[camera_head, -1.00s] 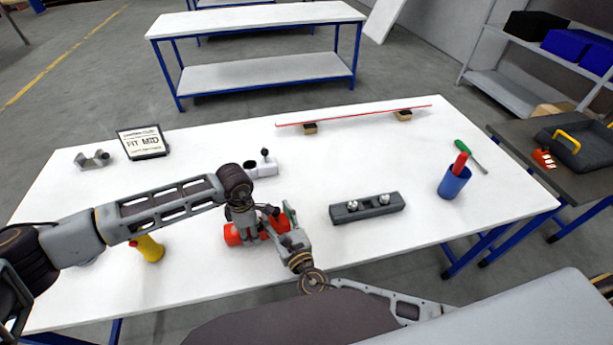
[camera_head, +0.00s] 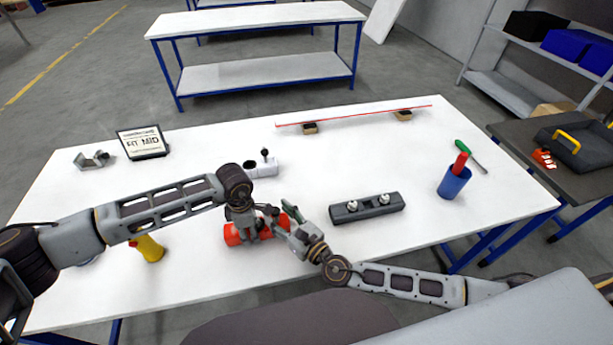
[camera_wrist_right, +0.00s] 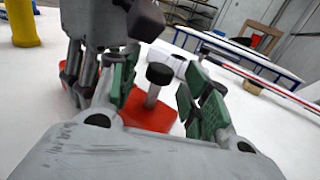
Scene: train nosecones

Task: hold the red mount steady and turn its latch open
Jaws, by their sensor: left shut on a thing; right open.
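The red mount (camera_head: 233,235) lies on the white table near its front edge, partly hidden by my grippers. My left gripper (camera_head: 246,232) comes down from above and is shut on the red mount. It also shows at the upper left of the right wrist view (camera_wrist_right: 88,80). My right gripper (camera_head: 287,218) is open at the mount's right side. In the right wrist view, the latch (camera_wrist_right: 158,76) is a black knob on a grey stem rising from the red mount (camera_wrist_right: 150,115). It stands between the two green-padded fingers of my right gripper (camera_wrist_right: 165,95), with gaps visible.
A white block with a black knob (camera_head: 264,167) stands behind the mount. A dark grey fixture with two studs (camera_head: 367,208) lies to the right. A yellow object (camera_head: 149,248) stands left under my left arm. A blue cup (camera_head: 453,183) is farther right.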

